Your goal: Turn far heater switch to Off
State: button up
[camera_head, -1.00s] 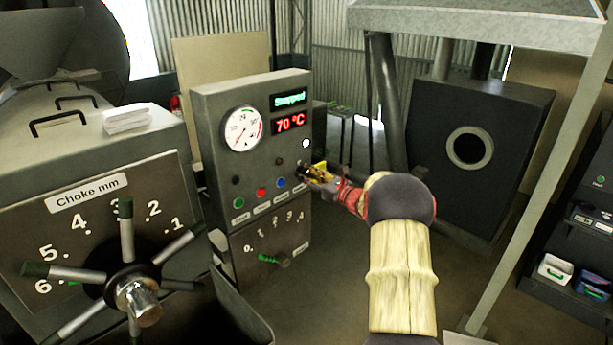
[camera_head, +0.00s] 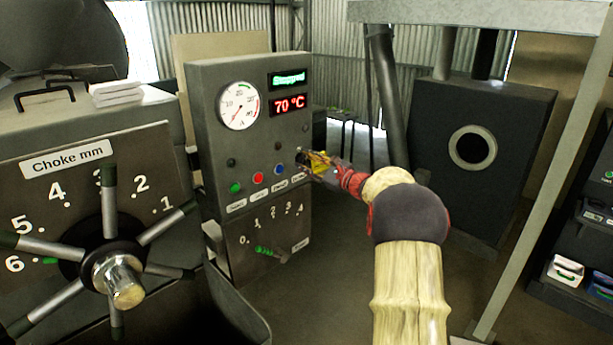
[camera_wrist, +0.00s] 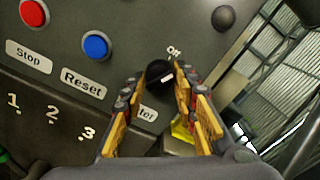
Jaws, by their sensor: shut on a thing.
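The heater switch (camera_wrist: 158,73) is a round black knob with a pale mark, below the word "Off" in the wrist view. The pale mark sits toward the knob's lower right; I cannot tell exactly where it points. My gripper (camera_wrist: 154,84) has its yellow fingers closed on both sides of the knob. In the head view my gripper (camera_head: 318,164) is at the right edge of the grey control panel (camera_head: 205,110), and it hides the knob there. A label ending in "ter" (camera_wrist: 148,114) is partly hidden behind the left finger. A dark lamp (camera_wrist: 223,18) sits above and right of the knob.
Red (camera_head: 257,178) and blue (camera_head: 279,171) buttons sit left of the switch. The panel displays (camera_head: 290,91) read "Stopped" and 70 °C. A choke handwheel (camera_head: 110,265) stands at the front left. A dark cabinet (camera_head: 480,150) with a round opening stands behind right.

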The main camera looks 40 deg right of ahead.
jog(key=n+b, duration=0.1)
jog(key=b, duration=0.1)
jog(key=n+b, duration=0.3)
jog(key=b, duration=0.1)
jog(key=shift+f+n+b, duration=0.25)
jog(key=shift+n+b, duration=0.05)
jog(key=shift+r+n+b, duration=0.1)
jog(key=shift+n+b, duration=0.2)
jog(key=shift+b, duration=0.2)
jog(key=shift+r+n, duration=0.1)
jog(key=shift+n, duration=0.2)
jog(key=o, duration=1.1)
jog(key=shift+o, duration=0.2)
jog(key=s+d, duration=0.1)
jog(key=s, duration=1.1)
